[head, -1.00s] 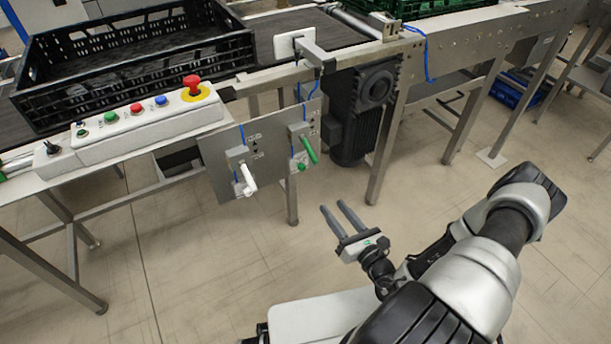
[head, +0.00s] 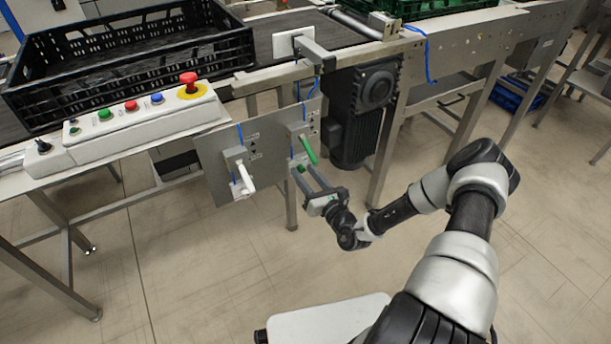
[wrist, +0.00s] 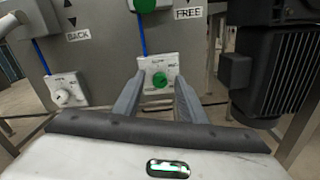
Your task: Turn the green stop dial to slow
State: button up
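The green dial (wrist: 160,80) sits on a small white plate low on the grey panel, straight ahead in the wrist view. Small lettering surrounds it, but I cannot read for certain where the dial points. In the head view the dial (head: 300,169) is partly hidden by my fingers. My gripper (head: 303,168) is open, with its fingers reaching toward the panel. In the wrist view the two fingertips of my gripper (wrist: 160,88) lie left and right of the dial. I cannot tell whether they touch it.
A green lever (head: 309,150) sticks out just above the dial. A white lever (head: 246,176) and a white dial (wrist: 70,97) are to its left. A black motor (wrist: 272,72) stands close on the right. The button box (head: 140,118) and black crate (head: 130,62) are above left.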

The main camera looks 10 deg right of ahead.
jog(key=shift+w, duration=0.15)
grip_shut()
jog(key=shift+r+n+p, duration=0.1)
jog(key=shift+n+p, duration=0.3)
jog(key=shift+p, duration=0.05)
jog(key=shift+n+p, duration=0.6)
jog(key=shift+p, duration=0.05)
jog(key=n+p, duration=0.2)
jog(key=shift+a+n, duration=0.1)
jog(key=shift+n, duration=0.2)
jog(key=n+p, duration=0.2)
jog(key=n, duration=0.2)
jog(key=shift+p, duration=0.3)
jog(key=shift+f+n+p, duration=0.2)
jog(key=shift+n+p, duration=0.35)
jog(key=shift+n, duration=1.05)
